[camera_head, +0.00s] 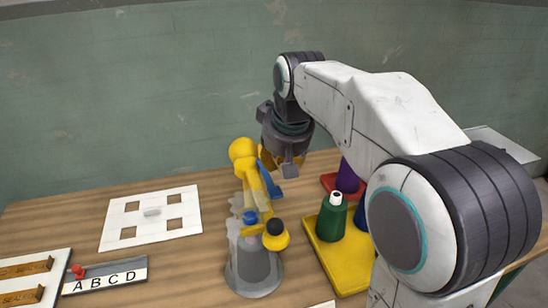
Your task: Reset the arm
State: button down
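My white arm reaches in from the right and bends downward over the wooden table (80,220). My dark grey gripper (287,166) points down near the table's back edge. It is just right of a yellow jointed thing (243,158) that stands on a grey round base (254,268). The fingertips are small and overlap with yellow and blue parts around them, so I cannot tell whether they are open, shut or holding something.
A white board (150,235) with square holes lies left. An ABCD strip (105,278) and a panel (38,265) lie front left. A wall (150,90) stands behind.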

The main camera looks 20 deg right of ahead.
jog(key=s+f+g, duration=0.2)
jog(key=s+f, duration=0.3)
jog(key=f, duration=0.3)
jog(key=s+f+t, duration=0.1)
jog(key=s+f, duration=0.1)
jog(key=s, duration=1.6)
jog(key=shift+d+f, duration=0.15)
jog(key=shift+d, duration=0.2)
